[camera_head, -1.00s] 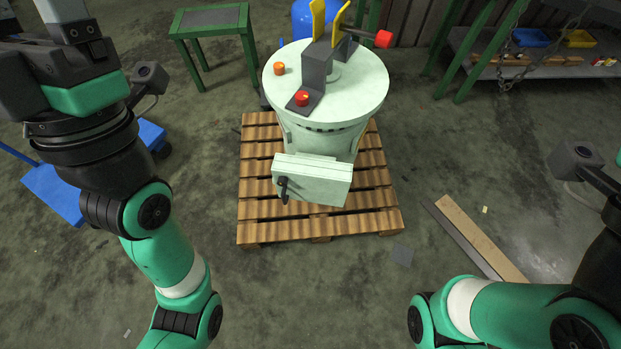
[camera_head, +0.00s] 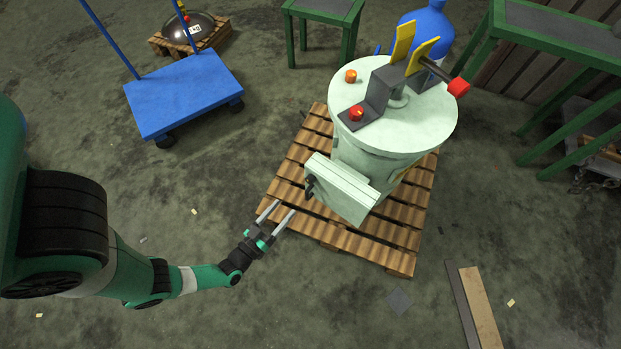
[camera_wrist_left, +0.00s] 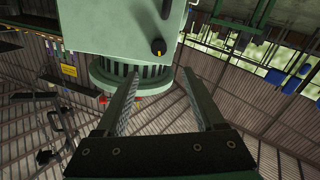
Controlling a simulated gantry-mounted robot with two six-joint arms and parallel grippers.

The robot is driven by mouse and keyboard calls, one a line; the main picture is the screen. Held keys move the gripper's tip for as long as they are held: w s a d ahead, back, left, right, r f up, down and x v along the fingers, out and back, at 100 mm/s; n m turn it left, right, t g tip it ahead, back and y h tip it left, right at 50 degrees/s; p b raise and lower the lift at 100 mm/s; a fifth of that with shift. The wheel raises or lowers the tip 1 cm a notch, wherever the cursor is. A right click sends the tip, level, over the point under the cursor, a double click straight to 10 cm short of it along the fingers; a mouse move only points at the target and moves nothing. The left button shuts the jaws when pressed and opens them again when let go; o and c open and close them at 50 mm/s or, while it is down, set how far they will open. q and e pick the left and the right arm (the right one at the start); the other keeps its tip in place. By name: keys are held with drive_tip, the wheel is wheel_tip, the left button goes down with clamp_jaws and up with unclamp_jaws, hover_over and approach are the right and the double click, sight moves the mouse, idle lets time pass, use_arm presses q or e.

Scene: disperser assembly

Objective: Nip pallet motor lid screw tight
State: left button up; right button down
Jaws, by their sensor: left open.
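A pale green drum-shaped machine (camera_head: 375,150) stands on a wooden pallet (camera_head: 340,238). Its round lid (camera_head: 425,115) carries an orange knob (camera_head: 350,76) and a red knob (camera_head: 356,113) on a grey bracket. I cannot tell which part is the lid screw. A box (camera_head: 340,188) with a dark handle juts from the machine's front. My left gripper (camera_head: 284,207) is open and empty, at the pallet's left front edge, apart from the box. In the left wrist view, its spread fingers (camera_wrist_left: 160,73) point toward the box (camera_wrist_left: 110,25), with a black knob (camera_wrist_left: 158,46) and a ribbed round part (camera_wrist_left: 115,72).
Yellow plates (camera_head: 403,42) and a red-ended bar (camera_head: 459,87) rise from the lid. A blue cart (camera_head: 185,90) stands at the left and a blue bottle (camera_head: 428,25) behind. Green tables stand at the back. Planks (camera_head: 480,310) lie at front right.

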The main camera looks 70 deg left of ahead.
sight(308, 181)
use_arm(q)
drive_tip(key=b+x, duration=0.2)
drive_tip(key=x, duration=1)
drive_tip(key=shift+r+b, duration=0.1)
drive_tip(key=shift+b, duration=0.2)
drive_tip(key=shift+d, duration=0.1)
clamp_jaws()
